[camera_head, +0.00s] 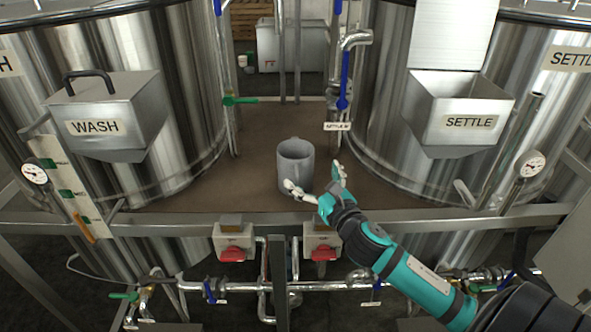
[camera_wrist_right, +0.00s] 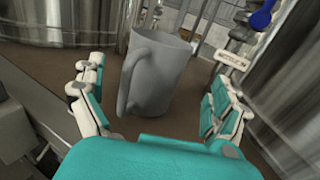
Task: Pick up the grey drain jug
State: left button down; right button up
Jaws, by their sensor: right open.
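The grey drain jug (camera_head: 296,165) stands upright on the brown platform between the two tanks in the head view. Its handle faces the front. My right gripper (camera_head: 318,180) is open at the jug's front right side. In the right wrist view the jug (camera_wrist_right: 163,75) shows ahead between the spread fingers of my right gripper (camera_wrist_right: 155,103), with its handle toward the left finger. I see a gap between the jug and each finger there, and the gripper is empty. My left gripper is not in view.
The WASH tank (camera_head: 190,70) stands left and the SETTLE tank (camera_head: 385,100) right. A pipe with a blue-handled valve (camera_head: 343,90) and a SETTLE tag is behind the jug. A steel rail (camera_head: 170,227) with red switches runs along the front. The brown platform (camera_head: 235,185) is clear left of the jug.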

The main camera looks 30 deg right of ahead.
aim_at(303, 167)
jog(key=shift+w+r, duration=0.1)
jog(key=shift+w, duration=0.4)
jog(key=w+p, duration=0.1)
jog(key=w, duration=0.1)
jog(key=w+p, duration=0.1)
jog(key=w, duration=0.1)
jog(key=shift+w+d, duration=0.2)
jog(key=shift+w, duration=0.25)
jog(key=c, duration=1.6)
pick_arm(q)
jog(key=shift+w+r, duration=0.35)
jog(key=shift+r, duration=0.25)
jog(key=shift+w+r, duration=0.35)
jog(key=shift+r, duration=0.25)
pick_arm(e)
jog(key=shift+c, duration=0.2)
